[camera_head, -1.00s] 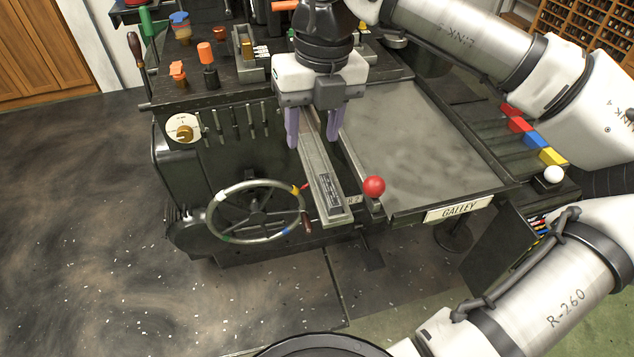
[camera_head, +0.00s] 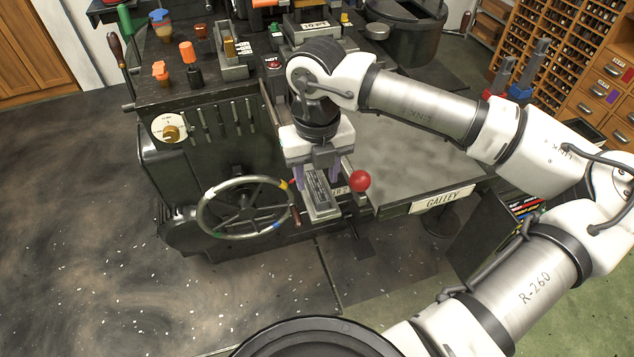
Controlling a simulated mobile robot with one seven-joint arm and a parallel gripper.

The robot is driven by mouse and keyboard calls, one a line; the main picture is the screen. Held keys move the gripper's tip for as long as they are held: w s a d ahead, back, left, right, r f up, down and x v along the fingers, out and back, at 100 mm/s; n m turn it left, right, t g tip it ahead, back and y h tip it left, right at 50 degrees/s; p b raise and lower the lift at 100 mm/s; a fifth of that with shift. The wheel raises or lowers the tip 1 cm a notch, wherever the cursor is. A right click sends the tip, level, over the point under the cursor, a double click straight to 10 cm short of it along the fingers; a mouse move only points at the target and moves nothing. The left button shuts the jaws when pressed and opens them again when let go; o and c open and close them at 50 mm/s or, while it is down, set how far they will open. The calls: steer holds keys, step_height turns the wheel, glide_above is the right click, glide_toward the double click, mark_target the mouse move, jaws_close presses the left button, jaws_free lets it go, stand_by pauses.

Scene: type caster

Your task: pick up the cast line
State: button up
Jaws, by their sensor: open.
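The cast line (camera_head: 320,193), a dark narrow slug with small raised lettering, lies in the near end of the grey metal channel (camera_head: 324,212) at the front of the machine. My gripper (camera_head: 317,182) points down over this end of the channel. Its purple fingers are open, one on each side of the cast line as seen from here. My gripper's body and fingers hide the far part of the channel. I cannot tell whether the fingers touch the line.
A red ball knob (camera_head: 360,181) stands close to the right of my gripper. A spoked handwheel (camera_head: 245,207) is to the left. The flat galley tray (camera_head: 405,155) to the right looks bare. Several levers and coloured knobs stand on the machine top behind.

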steer(key=shift+f, duration=0.9)
steer(key=shift+c, duration=0.3)
jaws_close()
steer(key=shift+r, duration=0.1)
